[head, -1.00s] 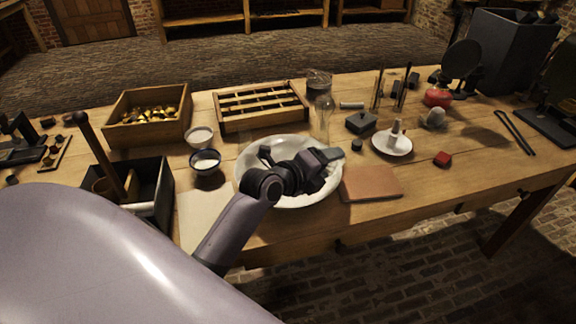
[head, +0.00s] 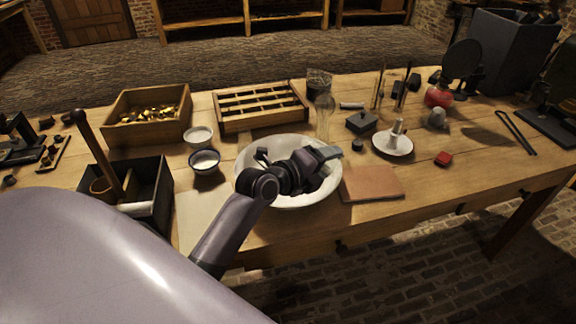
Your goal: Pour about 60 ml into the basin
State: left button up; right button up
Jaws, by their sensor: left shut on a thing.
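The white basin (head: 300,203) sits on the table near its front edge, at mid-view. My left gripper (head: 332,154) is above the basin, and its arm hides much of the inside. The gripper is shut, and the thing between its fingers is mostly hidden. A clear glass vessel (head: 324,110) shows just beyond the fingertips, at the basin's far right rim. It appears to be the thing held, but the contact is not clear. I cannot tell the liquid level in the vessel or the basin. My right gripper is not in view.
Two small bowls (head: 205,161) stand left of the basin. A slatted wooden rack (head: 262,106) is behind it. A terracotta tile (head: 371,183) lies to its right, near a white dish (head: 392,146). A dark box (head: 150,190) stands at the left.

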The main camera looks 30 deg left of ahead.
pick_arm(q)
jog(key=shift+a+f+n+b, duration=0.15)
jog(key=shift+a+n+b, duration=0.25)
jog(key=shift+a+b, duration=0.4)
dwell(0.4)
jog(key=shift+d+h+b, duration=0.15)
jog(key=shift+h+b, duration=0.15)
